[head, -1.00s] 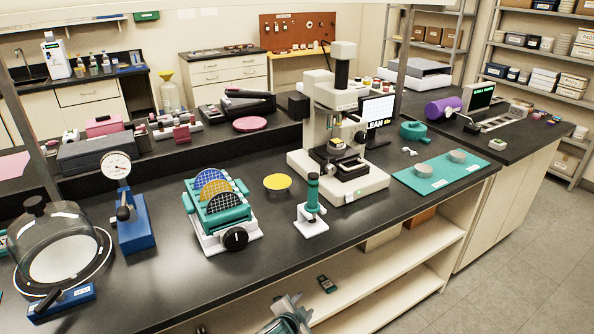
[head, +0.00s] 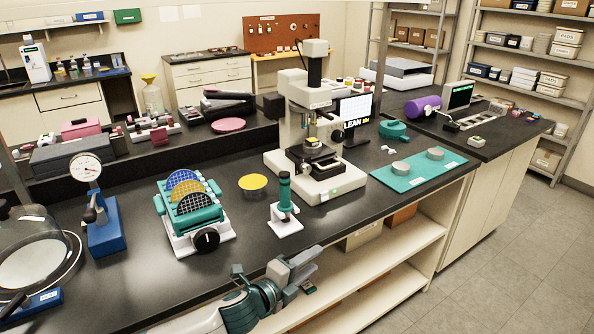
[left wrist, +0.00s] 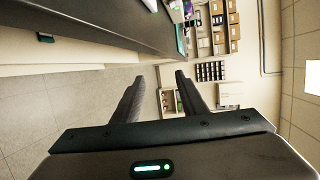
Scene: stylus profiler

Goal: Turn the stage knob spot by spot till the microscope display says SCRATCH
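The cream microscope (head: 313,100) stands on the dark bench, right of the middle in the head view. Its stage (head: 316,152) sits low at the front, with dark parts around it. A round black knob (head: 338,136) shows on its right side; I cannot tell whether this is the stage knob. The display (head: 354,112) behind it reads "LEAN", with its left edge hidden by the microscope. My left gripper (head: 306,268) is in front of the bench, below its front edge and apart from the microscope. In the left wrist view its fingers (left wrist: 157,100) are spread and empty. My right gripper is out of view.
A teal-and-white stand (head: 285,205) is left of the microscope. A wafer rack (head: 192,215) and a yellow disc (head: 253,184) stand further left. A teal mat (head: 410,181) with grey discs lies to the right. The bench's front edge and open shelves are near my left gripper.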

